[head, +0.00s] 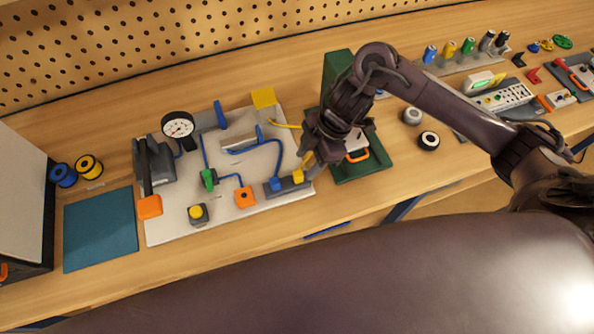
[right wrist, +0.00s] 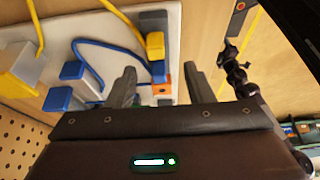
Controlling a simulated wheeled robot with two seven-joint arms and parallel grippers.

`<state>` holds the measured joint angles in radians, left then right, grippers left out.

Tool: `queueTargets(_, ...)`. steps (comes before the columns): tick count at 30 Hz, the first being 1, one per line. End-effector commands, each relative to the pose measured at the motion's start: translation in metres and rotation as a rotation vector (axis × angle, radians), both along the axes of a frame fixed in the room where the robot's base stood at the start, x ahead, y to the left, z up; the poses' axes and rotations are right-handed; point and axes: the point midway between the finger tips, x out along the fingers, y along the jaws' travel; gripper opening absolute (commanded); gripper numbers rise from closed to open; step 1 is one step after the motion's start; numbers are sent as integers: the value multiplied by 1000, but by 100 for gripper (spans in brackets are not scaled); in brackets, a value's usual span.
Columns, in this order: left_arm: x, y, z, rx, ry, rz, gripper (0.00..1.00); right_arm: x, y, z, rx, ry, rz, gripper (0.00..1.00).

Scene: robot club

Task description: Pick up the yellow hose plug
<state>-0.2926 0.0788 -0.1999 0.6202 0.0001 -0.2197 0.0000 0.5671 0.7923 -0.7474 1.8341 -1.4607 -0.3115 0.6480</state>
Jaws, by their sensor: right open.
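The yellow hose plug (head: 298,176) stands on a dark grey block (head: 290,187) at the front right of the white board (head: 165,228). In the right wrist view the yellow plug (right wrist: 155,45) has a yellow hose running from it. A blue plug (head: 276,184) sits beside it on the same block. My right gripper (head: 306,160) is open, just above and beside the yellow plug, and partly hides its hose. In the right wrist view its fingers (right wrist: 160,68) are apart, with the plug beyond the tips and nothing held. My left gripper is not in view.
A dark green stand (head: 365,172) is close right of my right gripper. The board also bears a gauge (head: 179,127), blue hoses and a yellow block (head: 263,97). A blue mat (head: 100,230) lies left. The bench front is mostly clear.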

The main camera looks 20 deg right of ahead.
Motion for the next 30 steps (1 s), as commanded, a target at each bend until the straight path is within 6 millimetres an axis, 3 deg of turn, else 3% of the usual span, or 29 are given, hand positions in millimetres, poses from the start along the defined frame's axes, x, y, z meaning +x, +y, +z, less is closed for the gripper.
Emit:
queueTargets(3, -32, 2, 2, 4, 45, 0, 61, 0, 5, -13, 2, 3, -3, 47)
queueTargets(6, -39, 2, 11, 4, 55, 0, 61, 0, 9, -26, 0, 4, -3, 47)
queueTargets(10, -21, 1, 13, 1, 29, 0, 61, 1, 16, -43, 1, 0, -2, 47)
queueTargets(15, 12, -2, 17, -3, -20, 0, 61, 1, 18, -51, 0, -3, -1, 47)
queueTargets(20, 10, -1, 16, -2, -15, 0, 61, 1, 18, -51, 0, -3, -1, 46)
queueTargets(26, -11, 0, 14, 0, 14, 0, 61, 1, 18, -50, 0, -4, -2, 20)
queueTargets(30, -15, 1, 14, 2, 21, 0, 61, 1, 18, -50, 0, -4, -2, 1)
